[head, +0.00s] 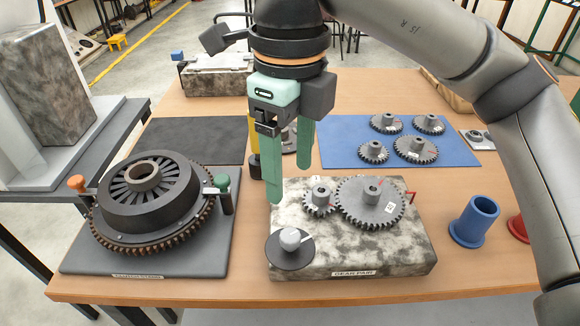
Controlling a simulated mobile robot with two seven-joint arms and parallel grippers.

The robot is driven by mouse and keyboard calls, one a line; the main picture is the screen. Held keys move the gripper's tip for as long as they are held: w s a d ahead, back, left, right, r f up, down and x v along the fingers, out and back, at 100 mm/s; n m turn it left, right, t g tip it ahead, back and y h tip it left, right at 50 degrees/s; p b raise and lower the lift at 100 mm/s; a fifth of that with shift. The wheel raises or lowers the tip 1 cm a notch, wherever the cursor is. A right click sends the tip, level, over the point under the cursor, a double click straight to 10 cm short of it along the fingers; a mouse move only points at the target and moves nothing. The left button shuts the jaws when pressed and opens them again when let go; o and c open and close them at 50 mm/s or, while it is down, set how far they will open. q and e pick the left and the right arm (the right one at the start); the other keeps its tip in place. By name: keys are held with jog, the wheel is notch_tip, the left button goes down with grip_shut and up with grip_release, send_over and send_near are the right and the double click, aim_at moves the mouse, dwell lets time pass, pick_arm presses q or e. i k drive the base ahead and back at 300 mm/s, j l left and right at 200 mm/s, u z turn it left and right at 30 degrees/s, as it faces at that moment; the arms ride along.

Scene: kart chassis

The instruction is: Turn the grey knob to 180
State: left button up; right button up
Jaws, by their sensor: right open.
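The grey knob (290,238) stands on a dark round dial at the front left corner of the marbled gear box (345,273). A pale pointer mark on it points to the upper right. My right gripper (288,184) points down with its green fingers apart and empty. It shows behind and above the knob in the head view, not touching it. The fingers hide part of the table and a gear behind them. My left gripper is not in view.
Two meshed gears (372,205) sit on the box right of the knob. A clutch assembly (148,200) with two handles stands at left. A blue mat (345,138) holds several gears. A blue flanged bushing (475,222) stands at right.

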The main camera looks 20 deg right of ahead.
aim_at(288, 249)
jog(key=k, duration=1)
